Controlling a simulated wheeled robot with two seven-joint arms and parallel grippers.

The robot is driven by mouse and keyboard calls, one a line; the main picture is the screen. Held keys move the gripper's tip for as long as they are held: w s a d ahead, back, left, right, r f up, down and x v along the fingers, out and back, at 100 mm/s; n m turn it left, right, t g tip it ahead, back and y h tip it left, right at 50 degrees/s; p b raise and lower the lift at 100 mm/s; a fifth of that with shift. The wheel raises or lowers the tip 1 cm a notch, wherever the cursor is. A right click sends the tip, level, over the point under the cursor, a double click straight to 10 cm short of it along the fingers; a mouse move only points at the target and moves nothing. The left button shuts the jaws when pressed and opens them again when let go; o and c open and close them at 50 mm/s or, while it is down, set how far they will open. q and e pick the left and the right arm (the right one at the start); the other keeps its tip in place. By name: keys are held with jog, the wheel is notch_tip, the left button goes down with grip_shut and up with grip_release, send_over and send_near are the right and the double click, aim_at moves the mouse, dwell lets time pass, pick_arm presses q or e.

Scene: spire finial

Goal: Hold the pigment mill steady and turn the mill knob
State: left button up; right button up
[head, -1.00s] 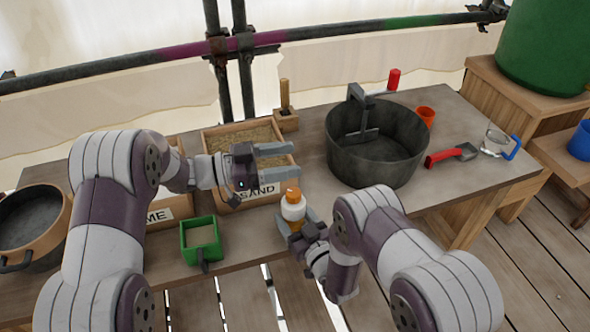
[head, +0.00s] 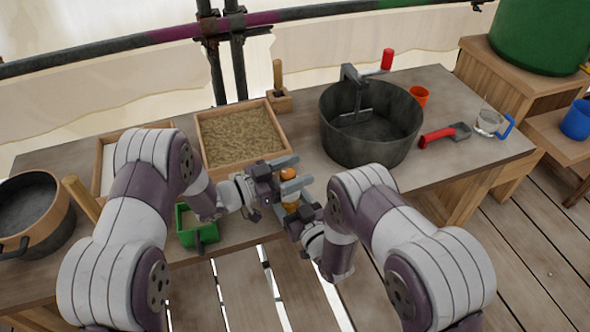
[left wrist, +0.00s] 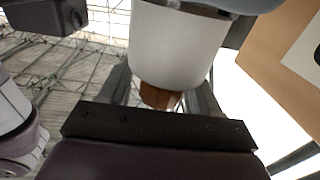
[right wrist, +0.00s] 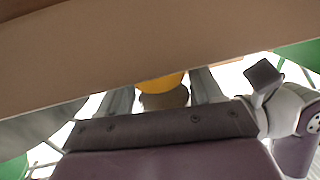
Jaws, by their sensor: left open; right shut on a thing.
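The pigment mill (head: 291,207) stands upright near the table's front edge, largely hidden by my grippers. Its orange mill knob (head: 288,174) shows at the top. My right gripper (head: 300,213) is shut on the mill's lower body; the right wrist view shows an orange part (right wrist: 162,82) between its fingers. My left gripper (head: 291,174) is open, its fingers on either side of the knob. In the left wrist view the brown-orange knob (left wrist: 160,96) sits between the fingers with gaps, beside the white body (left wrist: 175,45).
A sand box (head: 240,135) and a green box (head: 197,235) lie near my left arm. A pot (head: 40,215) stands far left.

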pick_arm(q)
jog(key=shift+c, duration=0.4)
jog(key=c, duration=0.9)
jog(key=m+g, duration=0.1)
jog(key=g, duration=0.1)
jog(key=m+g+h, duration=0.1)
jog(key=m+g, duration=0.2)
jog(key=g, duration=0.2)
jog(key=shift+s+d+m+h, duration=0.1)
jog(key=shift+s+m+h, duration=0.2)
jog(key=shift+m, duration=0.1)
jog(key=o, duration=1)
jog(key=shift+r, duration=0.15)
notch_tip(320, 180, up, 10)
jog(key=shift+f, duration=0.1)
jog(key=shift+c, duration=0.2)
